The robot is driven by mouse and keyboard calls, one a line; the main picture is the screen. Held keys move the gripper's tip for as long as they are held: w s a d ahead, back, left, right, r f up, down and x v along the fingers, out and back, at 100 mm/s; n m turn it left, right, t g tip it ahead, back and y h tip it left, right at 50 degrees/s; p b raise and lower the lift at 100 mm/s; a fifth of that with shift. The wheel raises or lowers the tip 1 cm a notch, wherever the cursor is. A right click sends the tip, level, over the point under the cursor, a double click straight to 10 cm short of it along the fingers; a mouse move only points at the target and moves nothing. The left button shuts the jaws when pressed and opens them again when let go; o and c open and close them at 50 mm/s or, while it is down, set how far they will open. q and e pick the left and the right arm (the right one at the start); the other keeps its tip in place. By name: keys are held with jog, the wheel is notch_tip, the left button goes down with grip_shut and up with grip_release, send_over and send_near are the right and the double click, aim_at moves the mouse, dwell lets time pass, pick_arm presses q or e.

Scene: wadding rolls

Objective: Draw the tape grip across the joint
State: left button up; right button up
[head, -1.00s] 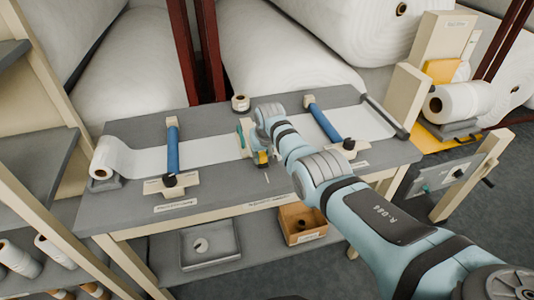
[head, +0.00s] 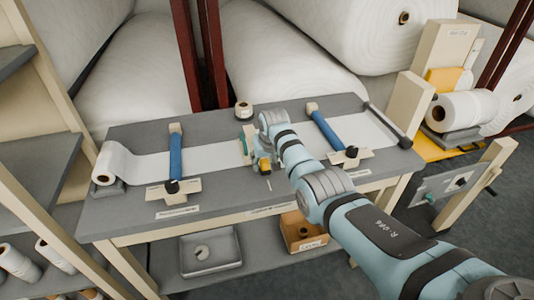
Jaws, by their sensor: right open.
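A white wadding web (head: 215,158) runs flat across the grey table (head: 117,219) from a roll (head: 107,165) at its left end. Two blue clamp bars (head: 176,157) and (head: 324,131) lie across the web, left and right. My right gripper (head: 256,150) is low over the web between the bars. It is open, but my wrist hides much of it. A small teal piece (head: 243,145) and a yellow piece (head: 263,164) show beside it. I cannot tell which is the tape grip. The joint is not clearly visible. My left gripper is out of view.
A small tape roll (head: 243,111) stands at the table's back edge. A grey tray (head: 210,268) and a cardboard box (head: 303,243) sit on the lower shelf. Large white rolls (head: 285,75) fill the back.

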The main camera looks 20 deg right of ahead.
jog(key=v, duration=1.1)
jog(key=shift+s, duration=0.15)
